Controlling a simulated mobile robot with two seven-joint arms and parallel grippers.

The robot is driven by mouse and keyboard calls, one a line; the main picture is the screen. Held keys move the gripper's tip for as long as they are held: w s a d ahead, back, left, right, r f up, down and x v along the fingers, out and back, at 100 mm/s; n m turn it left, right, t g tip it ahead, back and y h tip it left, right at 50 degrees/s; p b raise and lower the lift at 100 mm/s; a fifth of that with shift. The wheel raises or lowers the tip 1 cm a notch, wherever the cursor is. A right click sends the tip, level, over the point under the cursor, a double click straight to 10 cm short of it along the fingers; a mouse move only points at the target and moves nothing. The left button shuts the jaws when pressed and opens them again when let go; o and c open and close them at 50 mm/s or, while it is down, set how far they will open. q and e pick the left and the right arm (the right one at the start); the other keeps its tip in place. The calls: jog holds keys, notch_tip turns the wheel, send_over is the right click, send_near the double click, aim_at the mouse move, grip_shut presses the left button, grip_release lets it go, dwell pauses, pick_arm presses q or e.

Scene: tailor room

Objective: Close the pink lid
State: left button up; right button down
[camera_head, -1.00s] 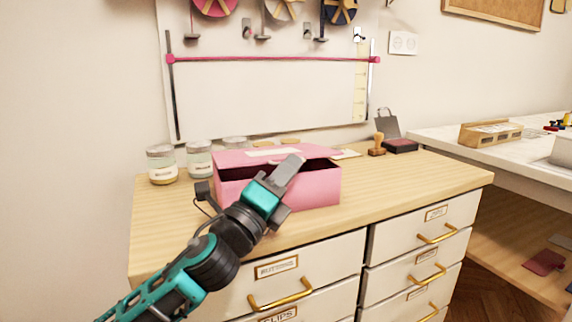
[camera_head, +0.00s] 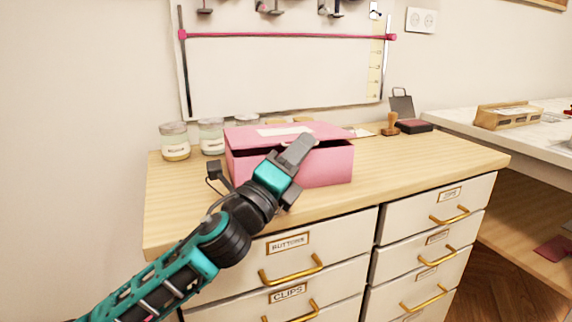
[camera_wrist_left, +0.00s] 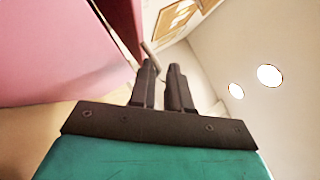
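The pink box (camera_head: 325,170) stands on the wooden cabinet top. Its pink lid (camera_head: 255,139), with a pale label, lies low over it but not flush. A thin dark gap shows under the lid's front edge. My left gripper (camera_head: 300,147) reaches up from the lower left to the front of the box, its grey fingers overlapping the lid's front edge. Whether they touch it is unclear. My right gripper is not in view.
Glass jars (camera_head: 174,142) stand left of and behind the box. A wooden-handled stamp (camera_head: 391,125) and a dark ink pad (camera_head: 412,126) are to the right. The cabinet top (camera_head: 430,160) is clear right of the box. A white table (camera_head: 470,122) adjoins.

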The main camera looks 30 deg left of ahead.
pick_arm(q)
jog(key=b+v, duration=0.1)
jog(key=v, duration=1.1)
jog(key=shift+s, duration=0.3)
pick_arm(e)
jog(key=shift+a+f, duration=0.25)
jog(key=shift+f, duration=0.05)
pick_arm(q)
jog(key=shift+a, duration=0.1)
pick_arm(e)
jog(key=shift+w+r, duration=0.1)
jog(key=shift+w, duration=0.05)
pick_arm(q)
jog(key=shift+f, duration=0.1)
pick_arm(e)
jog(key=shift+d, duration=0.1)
